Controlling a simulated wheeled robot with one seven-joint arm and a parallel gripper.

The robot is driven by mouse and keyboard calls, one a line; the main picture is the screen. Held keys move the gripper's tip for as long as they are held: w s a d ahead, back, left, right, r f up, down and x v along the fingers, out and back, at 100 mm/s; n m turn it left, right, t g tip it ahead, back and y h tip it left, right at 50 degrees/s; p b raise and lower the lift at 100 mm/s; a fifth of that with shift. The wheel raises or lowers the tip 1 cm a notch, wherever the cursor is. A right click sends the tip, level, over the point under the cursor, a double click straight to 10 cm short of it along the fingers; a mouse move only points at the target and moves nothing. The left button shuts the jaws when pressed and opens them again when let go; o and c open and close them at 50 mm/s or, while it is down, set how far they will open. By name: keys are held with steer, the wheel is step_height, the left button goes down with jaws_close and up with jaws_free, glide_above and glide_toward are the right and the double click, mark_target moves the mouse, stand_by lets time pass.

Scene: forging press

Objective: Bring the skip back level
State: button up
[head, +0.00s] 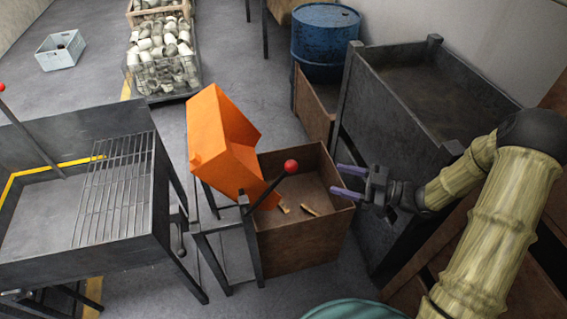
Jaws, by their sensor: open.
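The orange skip (223,140) is tipped steeply to the right on its dark metal stand (222,225). Its lower lip points down into a brown open box (303,239). A lever with a red ball knob (291,166) slants up and right from the stand, over the box. My gripper (343,181) is open and empty, with its two purple-grey fingers pointing left above the box's right rim. The fingers are apart from the knob, a short way to its right.
A few small yellowish pieces (309,210) lie in the box. A dark metal bench with a grate (112,190) stands at left, with another red-knobbed lever (3,88). A large dark bin (425,100) stands at right and a blue drum (323,42) behind.

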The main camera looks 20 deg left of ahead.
mark_target(287, 165)
steer(key=a+p, duration=0.1)
steer(key=a, duration=0.4)
steer(key=a+p, duration=0.2)
steer(key=a, duration=0.3)
steer(key=w+a+p, duration=0.1)
steer(key=a+p, duration=0.1)
steer(key=a, duration=0.3)
steer(key=shift+a, duration=0.6)
steer(key=shift+c, duration=0.4)
jaws_close()
